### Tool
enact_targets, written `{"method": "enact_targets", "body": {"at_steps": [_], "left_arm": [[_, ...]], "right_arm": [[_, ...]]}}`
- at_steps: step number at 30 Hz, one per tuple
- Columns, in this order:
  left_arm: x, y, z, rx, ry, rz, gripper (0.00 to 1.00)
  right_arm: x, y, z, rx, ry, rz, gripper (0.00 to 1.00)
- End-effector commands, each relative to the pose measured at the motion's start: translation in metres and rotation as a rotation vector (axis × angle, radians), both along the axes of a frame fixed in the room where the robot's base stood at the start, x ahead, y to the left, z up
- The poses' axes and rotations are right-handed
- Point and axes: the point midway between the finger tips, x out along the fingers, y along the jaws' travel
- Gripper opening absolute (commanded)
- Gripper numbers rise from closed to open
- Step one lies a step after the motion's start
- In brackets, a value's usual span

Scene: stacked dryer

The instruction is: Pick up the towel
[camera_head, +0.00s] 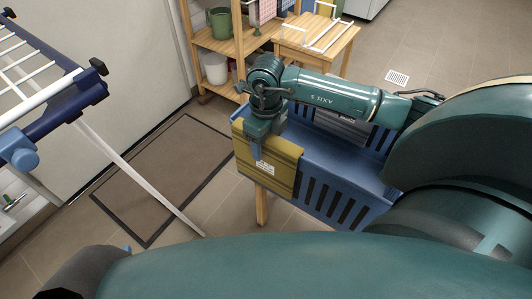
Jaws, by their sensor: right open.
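A yellow-olive towel (284,166) with faint stripes and a white label hangs over the near left end of a blue slatted basket (330,160). My right gripper (258,146) points down at the towel's upper edge. It is open, and one bluish finger shows in front of the towel. The other finger is hidden, so I cannot tell whether the towel lies between the fingers. My left gripper is not in view.
The basket rests on a wooden support with a leg (262,205). A white-barred drying rack (50,100) stands at left. A floor mat (165,175) lies between them. A wooden shelf (238,45) with pots and a small wooden table (318,38) stand behind.

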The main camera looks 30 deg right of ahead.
Motion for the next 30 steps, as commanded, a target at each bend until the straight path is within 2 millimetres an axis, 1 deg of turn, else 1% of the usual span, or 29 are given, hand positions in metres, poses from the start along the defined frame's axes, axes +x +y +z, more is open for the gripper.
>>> {"method": "enact_targets", "body": {"at_steps": [1, 3, 10, 11, 30], "left_arm": [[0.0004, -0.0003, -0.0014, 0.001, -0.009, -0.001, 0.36], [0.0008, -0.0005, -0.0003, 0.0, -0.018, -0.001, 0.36], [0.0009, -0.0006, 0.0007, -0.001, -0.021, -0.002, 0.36], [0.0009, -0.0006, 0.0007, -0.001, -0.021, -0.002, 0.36], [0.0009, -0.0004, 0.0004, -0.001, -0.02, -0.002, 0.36]], "right_arm": [[-0.0001, -0.0003, -0.0066, 0.0, 0.001, -0.001, 0.6], [0.0001, -0.0002, -0.0101, 0.0, 0.0, 0.0, 0.6], [0.0002, -0.0001, -0.0104, 0.0, -0.001, 0.001, 0.6], [0.0002, -0.0001, -0.0104, 0.0, -0.001, 0.001, 0.58], [0.0002, -0.0003, -0.01, 0.0, -0.001, 0.0, 0.06]]}}
